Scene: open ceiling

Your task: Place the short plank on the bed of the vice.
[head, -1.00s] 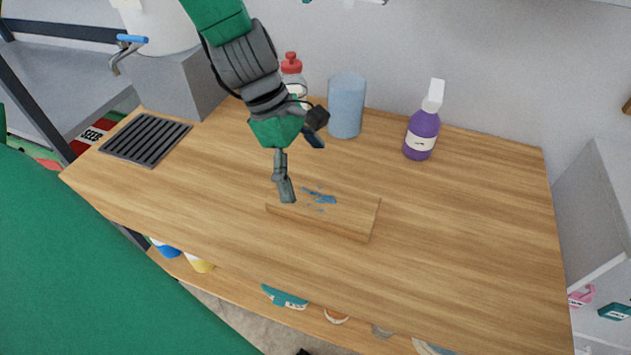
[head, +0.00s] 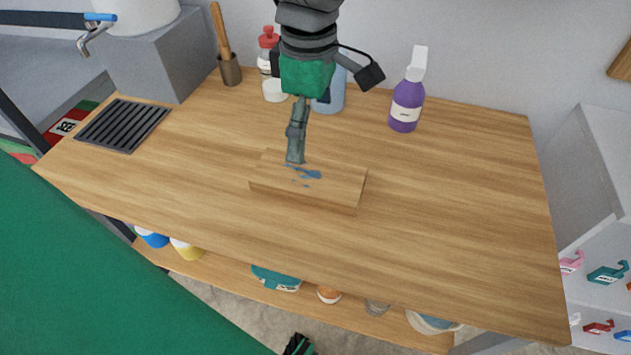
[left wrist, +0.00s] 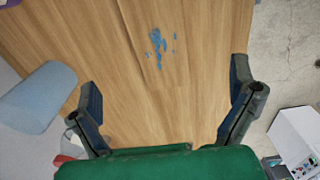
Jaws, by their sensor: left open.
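The short plank (head: 340,185) lies flat on the wooden workbench, with blue paint marks on its top. My left gripper (head: 307,132) is open and points down at the plank's far left part. One finger overlaps the plank in the head view; I cannot tell whether it touches. The other finger is largely hidden behind the gripper's body. In the left wrist view, my left gripper (left wrist: 167,108) has its fingers wide apart with nothing between them, and the paint-marked plank (left wrist: 160,75) lies ahead. No vice shows.
The workbench (head: 450,220) is clear to the right. Behind the gripper stand a blue cup (head: 333,98) and a red-capped bottle (head: 267,50). A purple spray bottle (head: 406,103) stands at the back. A dark grate (head: 123,125) lies at left. A grey cabinet (head: 590,165) stands at right.

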